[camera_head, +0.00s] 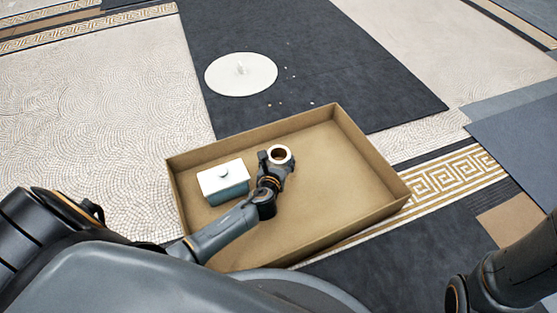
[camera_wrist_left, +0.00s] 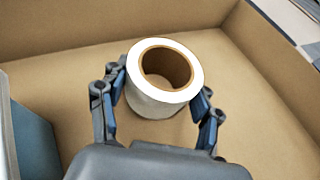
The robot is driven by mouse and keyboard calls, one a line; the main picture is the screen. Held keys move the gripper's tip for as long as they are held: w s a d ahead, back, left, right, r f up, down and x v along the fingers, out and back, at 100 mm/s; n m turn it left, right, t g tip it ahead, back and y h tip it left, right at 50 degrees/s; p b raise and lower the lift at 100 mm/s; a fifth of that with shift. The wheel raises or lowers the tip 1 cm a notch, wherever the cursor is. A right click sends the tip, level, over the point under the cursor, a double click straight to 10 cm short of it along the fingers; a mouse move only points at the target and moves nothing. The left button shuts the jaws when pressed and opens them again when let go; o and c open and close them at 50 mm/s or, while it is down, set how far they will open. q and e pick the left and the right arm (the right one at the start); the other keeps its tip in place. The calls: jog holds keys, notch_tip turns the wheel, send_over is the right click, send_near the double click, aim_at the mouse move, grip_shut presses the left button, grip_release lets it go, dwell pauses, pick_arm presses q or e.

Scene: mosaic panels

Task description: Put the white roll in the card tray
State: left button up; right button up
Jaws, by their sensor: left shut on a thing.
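The white roll (camera_head: 280,155) has a brown core and is inside the card tray (camera_head: 340,215), left of its middle. In the left wrist view the roll (camera_wrist_left: 160,103) stands upright between the two fingers, its open end facing up. My left gripper (camera_wrist_left: 160,100) is shut on it; it also shows in the head view (camera_head: 275,165). Whether the roll's underside touches the tray floor cannot be told. My right arm shows at the lower right of the head view, but its gripper is out of view.
The tray's right half is bare. A white disc (camera_head: 241,74) with a small knob lies on the dark panel beyond the tray, with several tiny pieces nearby.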

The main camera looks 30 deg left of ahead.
pick_arm(q)
jog(key=shift+f, duration=0.55)
jog(key=o, duration=1.1)
jog(key=shift+o, duration=0.2)
jog(key=shift+r, duration=0.1)
